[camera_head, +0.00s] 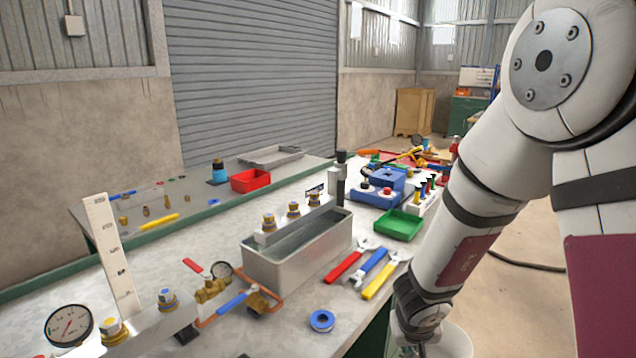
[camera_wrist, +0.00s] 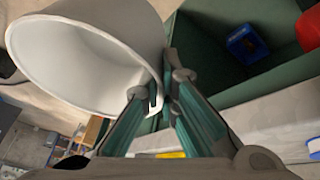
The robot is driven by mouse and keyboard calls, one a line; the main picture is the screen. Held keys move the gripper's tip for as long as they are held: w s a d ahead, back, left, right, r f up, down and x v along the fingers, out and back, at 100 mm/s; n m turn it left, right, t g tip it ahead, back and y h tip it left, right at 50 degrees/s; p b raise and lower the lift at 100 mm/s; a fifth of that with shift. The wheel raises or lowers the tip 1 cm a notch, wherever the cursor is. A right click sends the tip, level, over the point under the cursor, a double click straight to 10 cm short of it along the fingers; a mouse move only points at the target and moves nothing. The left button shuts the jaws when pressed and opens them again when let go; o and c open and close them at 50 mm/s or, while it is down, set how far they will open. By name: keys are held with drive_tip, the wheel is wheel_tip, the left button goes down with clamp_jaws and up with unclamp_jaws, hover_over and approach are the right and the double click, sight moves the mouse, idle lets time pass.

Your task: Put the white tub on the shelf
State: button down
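The white tub (camera_wrist: 85,50) fills the upper left of the wrist view, tilted there with its open mouth showing. My gripper (camera_wrist: 168,88) has its two fingers close together on either side of the tub's rim and appears shut on it. In the head view the tub (camera_head: 455,341) shows partly at the bottom, beside the bench and behind my arm; the fingertips are not clear there. No shelf can be named with certainty; a dark green open compartment (camera_wrist: 205,50) lies right of the tub in the wrist view.
The compartment holds a blue item (camera_wrist: 246,44) and a red item (camera_wrist: 310,28). The grey workbench (camera_head: 225,338) carries a metal tank (camera_head: 290,262), several wrenches, a green tray (camera_head: 399,225) and a tape roll (camera_head: 321,320). Concrete floor (camera_head: 530,300) is open to the right.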

drive_tip(key=s+d+p+v, duration=0.1)
drive_tip(key=p+v, duration=0.5)
drive_tip(key=v, duration=0.1)
drive_tip(key=shift+s+r, duration=0.15)
drive_tip(key=shift+s, duration=0.05)
drive_tip(key=shift+w, duration=0.1)
idle(0.7)
